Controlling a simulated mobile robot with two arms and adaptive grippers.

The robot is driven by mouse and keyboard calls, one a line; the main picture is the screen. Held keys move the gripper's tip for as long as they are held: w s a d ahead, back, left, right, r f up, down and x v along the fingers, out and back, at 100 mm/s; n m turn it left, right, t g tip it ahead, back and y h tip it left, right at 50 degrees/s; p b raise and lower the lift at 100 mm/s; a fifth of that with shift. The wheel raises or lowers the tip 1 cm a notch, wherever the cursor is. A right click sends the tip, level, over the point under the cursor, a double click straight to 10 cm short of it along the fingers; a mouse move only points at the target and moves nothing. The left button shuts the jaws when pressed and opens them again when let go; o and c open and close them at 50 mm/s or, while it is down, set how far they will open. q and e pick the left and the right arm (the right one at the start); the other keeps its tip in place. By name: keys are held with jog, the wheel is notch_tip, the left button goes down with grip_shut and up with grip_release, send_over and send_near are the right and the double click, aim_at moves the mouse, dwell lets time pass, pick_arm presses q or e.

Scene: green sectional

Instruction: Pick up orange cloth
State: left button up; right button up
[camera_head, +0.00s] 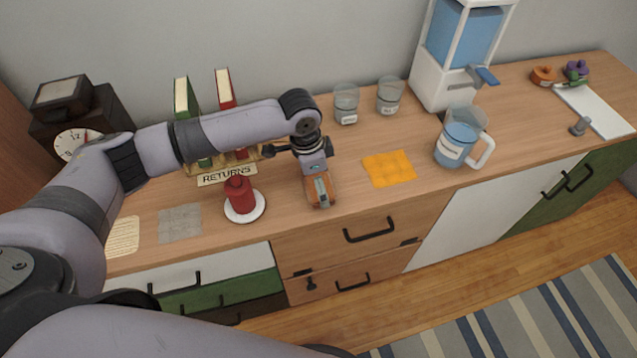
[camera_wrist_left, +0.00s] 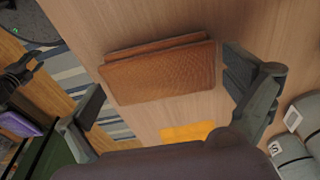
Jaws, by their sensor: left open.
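The orange cloth (camera_head: 388,168) lies flat on the wooden counter, left of the water pitcher. It also shows in the left wrist view (camera_wrist_left: 187,132), low in the picture and partly hidden by my gripper body. My left gripper (camera_head: 318,183) is to the left of the cloth, pointing down over a brown, leather-looking folded item (camera_head: 319,196). In the left wrist view, my left gripper (camera_wrist_left: 163,75) is open, with this brown item (camera_wrist_left: 160,78) between its spread fingers. I cannot tell whether the fingers touch it.
A red candle (camera_head: 240,192) on a white dish stands left of the gripper. Two glass jars (camera_head: 346,103) (camera_head: 389,95) and a water dispenser (camera_head: 455,55) stand behind. The water pitcher (camera_head: 460,138) is close to the cloth's right.

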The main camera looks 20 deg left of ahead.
pick_arm(q)
jog(key=c, duration=0.8)
jog(key=shift+o, duration=0.2)
jog(key=shift+r, duration=0.1)
notch_tip(320, 180, up, 20)
jog(key=shift+b, duration=0.4)
